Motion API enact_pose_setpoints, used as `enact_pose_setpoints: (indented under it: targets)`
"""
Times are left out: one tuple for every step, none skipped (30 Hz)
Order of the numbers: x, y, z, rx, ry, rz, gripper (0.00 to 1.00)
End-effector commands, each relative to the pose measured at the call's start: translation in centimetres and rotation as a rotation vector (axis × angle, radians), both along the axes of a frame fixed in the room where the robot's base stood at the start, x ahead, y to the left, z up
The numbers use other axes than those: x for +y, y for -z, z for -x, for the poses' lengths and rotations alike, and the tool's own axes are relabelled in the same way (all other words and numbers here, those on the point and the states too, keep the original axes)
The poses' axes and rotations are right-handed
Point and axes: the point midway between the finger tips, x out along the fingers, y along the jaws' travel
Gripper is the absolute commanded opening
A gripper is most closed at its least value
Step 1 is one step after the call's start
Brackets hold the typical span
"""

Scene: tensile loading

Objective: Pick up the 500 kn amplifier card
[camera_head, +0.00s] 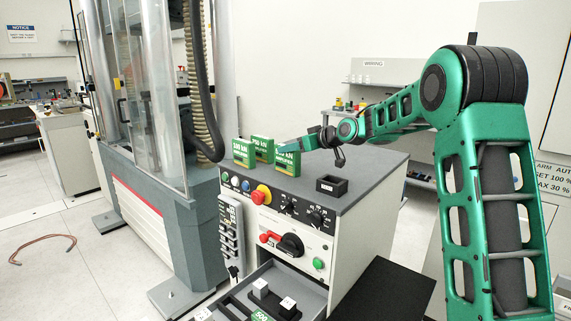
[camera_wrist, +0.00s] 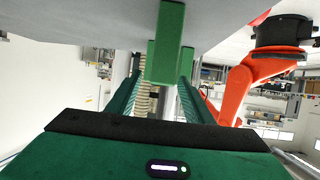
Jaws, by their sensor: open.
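Three green cards stand on the grey console top in the head view: one marked 100 kN (camera_head: 243,153), one behind it (camera_head: 262,147) whose number is hard to read, and a right one (camera_head: 287,162) whose number is partly unclear. Another green piece marked 500 (camera_head: 262,316) shows at the bottom edge, in the open drawer. My gripper (camera_head: 284,146) is at the right card's upper edge. In the wrist view my gripper (camera_wrist: 158,100) is open, and a green card (camera_wrist: 166,45) shows ahead, between the finger lines. I cannot tell whether the fingers touch it.
A small black holder (camera_head: 331,186) sits on the console top (camera_head: 345,168), right of the cards. Knobs and a red-yellow button (camera_head: 261,194) line the front. The open drawer (camera_head: 290,284) holds small blocks. The testing machine (camera_head: 165,150) stands left. An orange robot arm (camera_wrist: 240,85) shows in the wrist view.

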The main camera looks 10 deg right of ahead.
Motion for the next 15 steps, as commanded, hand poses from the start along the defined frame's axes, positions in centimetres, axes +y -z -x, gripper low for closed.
enact_pose_setpoints:
  targets:
    - [-0.01, -0.01, -0.02, 0.000, 0.001, 0.000, 0.47]
    - [-0.03, -0.02, -0.01, 0.000, 0.001, 0.000, 0.47]
    - [-0.03, -0.03, -0.01, 0.000, 0.001, 0.000, 0.47]
    - [-0.02, -0.03, 0.00, 0.000, 0.001, 0.000, 0.47]
    - [-0.03, -0.02, 0.00, 0.000, 0.001, 0.000, 0.45]
    - [-0.02, -0.02, 0.00, 0.000, 0.001, 0.000, 0.35]
    - [-0.02, -0.02, 0.00, 0.000, 0.001, 0.000, 0.28]
    - [-0.03, -0.01, 0.01, 0.000, 0.001, 0.000, 0.21]
    - [-0.03, -0.02, 0.01, 0.000, 0.001, 0.000, 0.11]
    - [-0.03, -0.01, 0.01, 0.000, 0.001, 0.000, 0.04]
    - [-0.04, -0.01, 0.01, 0.000, 0.001, 0.000, 0.00]
    - [-0.04, -0.01, 0.01, 0.000, 0.001, 0.000, 0.00]
    - [-0.03, -0.08, 0.01, -0.001, 0.001, 0.000, 0.00]
    - [-0.03, -0.08, 0.01, -0.001, 0.001, 0.000, 0.00]
    - [-0.03, -0.07, 0.01, -0.001, 0.001, 0.000, 0.00]
